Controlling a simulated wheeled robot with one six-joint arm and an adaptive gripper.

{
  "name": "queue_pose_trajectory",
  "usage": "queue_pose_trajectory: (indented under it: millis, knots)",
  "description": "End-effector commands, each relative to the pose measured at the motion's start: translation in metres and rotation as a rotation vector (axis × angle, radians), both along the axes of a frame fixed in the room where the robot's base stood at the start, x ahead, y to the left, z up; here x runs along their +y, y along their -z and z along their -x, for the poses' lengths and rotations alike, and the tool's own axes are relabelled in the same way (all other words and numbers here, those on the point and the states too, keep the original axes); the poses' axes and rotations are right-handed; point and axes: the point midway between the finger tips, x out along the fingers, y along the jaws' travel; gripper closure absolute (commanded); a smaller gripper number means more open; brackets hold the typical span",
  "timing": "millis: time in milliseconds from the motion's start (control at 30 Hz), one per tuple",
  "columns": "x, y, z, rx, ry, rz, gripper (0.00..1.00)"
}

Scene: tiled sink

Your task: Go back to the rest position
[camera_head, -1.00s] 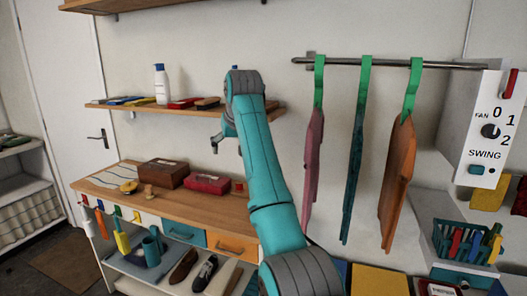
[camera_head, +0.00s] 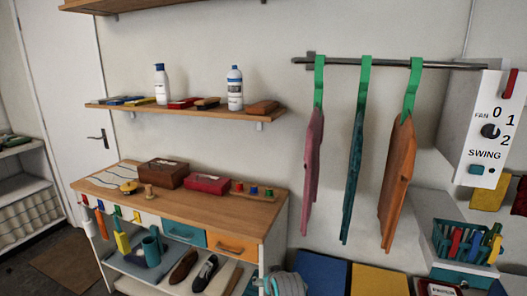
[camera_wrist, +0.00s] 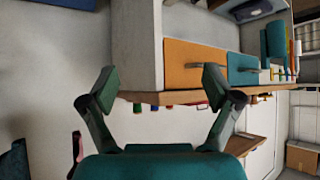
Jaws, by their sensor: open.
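My gripper (camera_wrist: 160,88) shows in the wrist view with its two fingers spread apart and nothing between them. In the head view only a small grey and teal part of my arm shows at the bottom edge; the gripper itself is out of that view. In the wrist view, which looks upside down, the orange drawer (camera_wrist: 195,65) and teal drawer (camera_wrist: 243,69) of the workbench lie beyond the fingers, with a gap in front of them.
The wooden bench (camera_head: 215,200) holds a brown box (camera_head: 163,174) and a red box (camera_head: 207,184). Bottles stand on the wall shelf (camera_head: 190,111). Coloured garments hang from the rail (camera_head: 430,65) at right. A fan control box (camera_head: 487,130) is at far right.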

Motion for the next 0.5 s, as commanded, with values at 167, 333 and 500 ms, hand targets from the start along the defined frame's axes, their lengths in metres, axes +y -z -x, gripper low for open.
queue_pose_trajectory:
  millis: [167, 333, 500]
  knots:
    - [-0.026, 0.057, 0.053, -0.033, 0.023, -0.007, 0.11]
    - [-0.048, 0.096, 0.107, -0.068, 0.045, -0.014, 0.11]
    - [-0.07, 0.125, 0.165, -0.105, 0.066, -0.021, 0.11]
